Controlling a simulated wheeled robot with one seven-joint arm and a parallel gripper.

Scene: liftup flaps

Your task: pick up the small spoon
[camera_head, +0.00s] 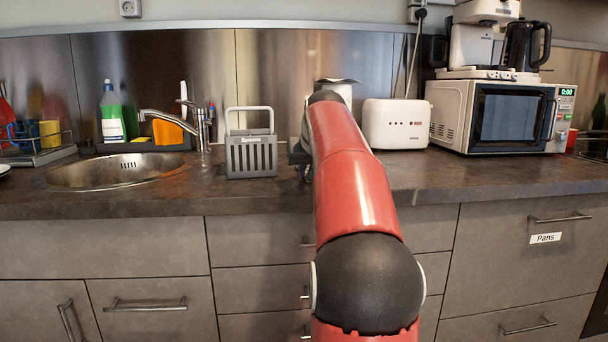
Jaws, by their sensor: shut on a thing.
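My gripper (303,165) is at the far end of my red arm, low over the counter, just right of the grey basket (251,157). Only a small dark part of it shows past the arm. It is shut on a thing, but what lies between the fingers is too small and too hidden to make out. I cannot pick out the small spoon anywhere in this view.
The counter (480,178) has a sink (115,172) and tap (175,120) at left. A white toaster (396,124) and a microwave (500,118) stand at right. The counter's front strip is mostly clear.

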